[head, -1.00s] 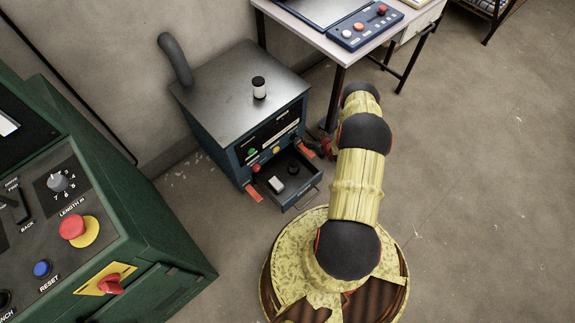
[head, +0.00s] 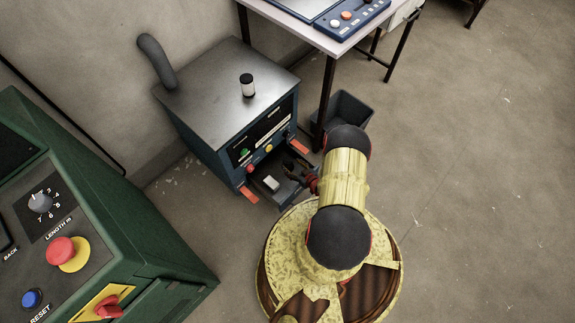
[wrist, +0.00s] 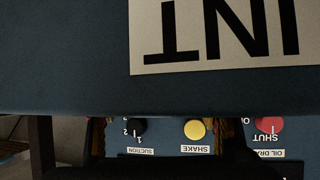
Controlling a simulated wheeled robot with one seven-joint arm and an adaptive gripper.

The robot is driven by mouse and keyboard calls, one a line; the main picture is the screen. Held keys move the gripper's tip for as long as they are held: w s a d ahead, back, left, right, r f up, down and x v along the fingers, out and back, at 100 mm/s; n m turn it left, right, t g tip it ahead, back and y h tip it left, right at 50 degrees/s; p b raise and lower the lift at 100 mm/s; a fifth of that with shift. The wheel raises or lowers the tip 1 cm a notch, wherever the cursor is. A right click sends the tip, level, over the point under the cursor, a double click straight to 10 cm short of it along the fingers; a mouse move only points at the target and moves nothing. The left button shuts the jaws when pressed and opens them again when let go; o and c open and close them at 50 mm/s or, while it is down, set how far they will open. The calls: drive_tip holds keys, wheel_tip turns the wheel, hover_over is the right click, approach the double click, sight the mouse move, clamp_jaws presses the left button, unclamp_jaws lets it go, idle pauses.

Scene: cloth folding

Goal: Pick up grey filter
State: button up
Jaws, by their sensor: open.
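A small pale grey-white block (head: 271,183), which may be the grey filter, lies in the open drawer (head: 283,199) at the front of the blue machine (head: 205,135). The dark round piece seen earlier in the drawer is not clearly visible now, likely behind my gripper. My gripper (head: 293,167) is open and reaches over the right part of the drawer, to the right of the block and apart from it. Its fingers are small and dark in the head view.
Red tabs (head: 249,194) flank the drawer. A black-and-white cylinder (head: 247,86) stands on the machine's top. The wrist view shows the yellow shake button (wrist: 195,129) and red drain knob (wrist: 269,125). A green console (head: 150,225) stands left, a table leg (head: 326,95) and dark bin (head: 350,112) right.

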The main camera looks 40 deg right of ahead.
sight(290, 163)
drive_tip(key=b+x, duration=0.1)
drive_tip(key=x, duration=0.3)
drive_tip(key=shift+w+d+b, duration=0.15)
drive_tip(key=shift+d+b, duration=0.05)
drive_tip(key=shift+b, duration=0.2)
drive_tip(key=shift+r, duration=0.1)
drive_tip(key=shift+c, duration=1.1)
drive_tip(key=c, duration=1)
